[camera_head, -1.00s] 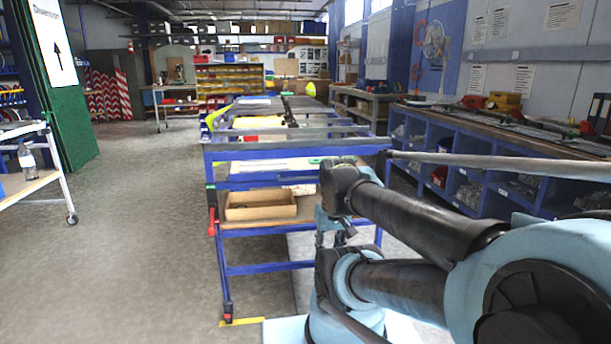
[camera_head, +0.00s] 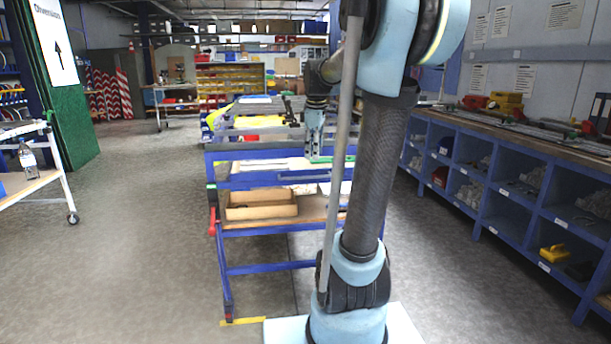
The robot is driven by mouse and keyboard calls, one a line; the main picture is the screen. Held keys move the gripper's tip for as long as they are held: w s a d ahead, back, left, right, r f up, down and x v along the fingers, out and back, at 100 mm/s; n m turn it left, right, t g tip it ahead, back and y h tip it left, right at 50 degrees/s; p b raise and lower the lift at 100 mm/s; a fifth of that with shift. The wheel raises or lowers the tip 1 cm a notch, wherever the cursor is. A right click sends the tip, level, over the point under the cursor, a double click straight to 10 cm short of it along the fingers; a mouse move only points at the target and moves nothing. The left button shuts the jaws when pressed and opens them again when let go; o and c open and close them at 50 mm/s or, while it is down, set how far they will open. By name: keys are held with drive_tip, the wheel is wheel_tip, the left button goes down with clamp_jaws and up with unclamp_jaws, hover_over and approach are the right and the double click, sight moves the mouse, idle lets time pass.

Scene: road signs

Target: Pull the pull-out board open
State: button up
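A blue-framed work table (camera_head: 275,266) stands in front of me. A light-coloured board (camera_head: 262,167) lies at a level below its top, and I take this for the pull-out board. How far out it is, I cannot tell. My gripper (camera_head: 316,158) hangs pointing down at the front right of the table, near the board's right part. From this view I cannot tell whether it touches the board, nor whether its fingers are open or shut. My arm hides the table's right side.
An open wooden box (camera_head: 261,212) sits on the table's lower shelf. A red-handled clamp (camera_head: 212,222) hangs at the left front leg. Blue shelving (camera_head: 505,190) runs along the right wall. A white trolley (camera_head: 62,170) stands at left. The floor (camera_head: 135,235) between is clear.

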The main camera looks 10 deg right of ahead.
drive_tip(key=w+r+n, duration=0.3)
drive_tip(key=w+n, duration=0.1)
drive_tip(key=w, duration=0.7)
approach(306, 172)
drive_tip(key=shift+n, duration=0.3)
drive_tip(key=s+f, duration=0.1)
drive_tip(key=f, duration=0.4)
drive_tip(key=s+f, duration=0.1)
drive_tip(key=f, duration=0.2)
drive_tip(key=shift+s+a, duration=0.3)
